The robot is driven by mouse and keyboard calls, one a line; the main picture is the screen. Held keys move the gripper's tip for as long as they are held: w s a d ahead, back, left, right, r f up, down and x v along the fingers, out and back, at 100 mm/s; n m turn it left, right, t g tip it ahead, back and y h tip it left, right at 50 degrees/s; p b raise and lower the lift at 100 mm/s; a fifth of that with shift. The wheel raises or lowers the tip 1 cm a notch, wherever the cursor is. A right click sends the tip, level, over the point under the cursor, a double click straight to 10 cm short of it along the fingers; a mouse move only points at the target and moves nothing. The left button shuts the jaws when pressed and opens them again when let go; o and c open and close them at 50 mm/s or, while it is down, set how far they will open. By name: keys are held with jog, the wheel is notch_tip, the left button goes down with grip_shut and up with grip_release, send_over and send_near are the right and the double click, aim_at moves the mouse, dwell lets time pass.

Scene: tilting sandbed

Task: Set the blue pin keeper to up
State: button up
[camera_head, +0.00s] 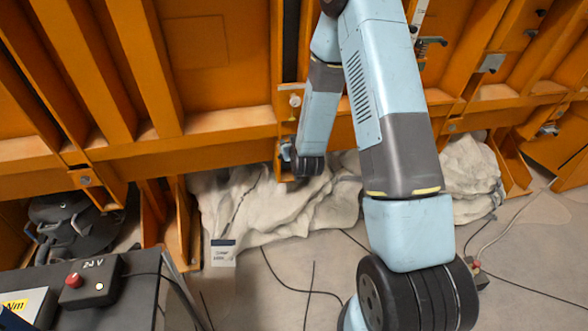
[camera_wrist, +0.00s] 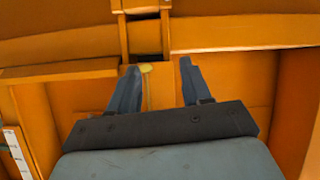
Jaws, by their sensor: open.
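My gripper (camera_wrist: 158,66) is open in the wrist view, with its two blue-grey fingers apart and pointing at the orange frame. A small yellow piece (camera_wrist: 146,68) shows between the fingers, nearer the left one, and nothing is visibly gripped. I cannot tell whether it touches a finger. In the head view my arm reaches down to the lower orange beam, and the fingers cannot be made out clearly there. I cannot make out a blue pin keeper for certain in either view, so its position cannot be told.
The orange steel frame (camera_head: 215,65) fills the back. A pale round knob (camera_head: 295,100) sits on its beam. Metal latch fittings (camera_head: 432,42) are at right. Crumpled pale sheeting (camera_head: 245,205) lies below. A control box with a red button (camera_head: 74,281) stands front left. Cables cross the floor.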

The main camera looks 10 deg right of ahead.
jog(key=s+f+m+t+h, duration=0.15)
jog(key=s+f, duration=0.25)
jog(key=f, duration=0.4)
jog(key=s+f+t+h, duration=0.2)
jog(key=s+f, duration=0.1)
jog(key=f, duration=0.5)
jog(key=x, duration=1.3)
jog(key=shift+w+d+f, duration=0.25)
jog(key=shift+w+f, duration=0.1)
jog(key=shift+f, duration=0.1)
jog(key=shift+y, duration=0.25)
jog(key=shift+c, duration=0.3)
grip_shut()
jog(key=shift+a+n, duration=0.25)
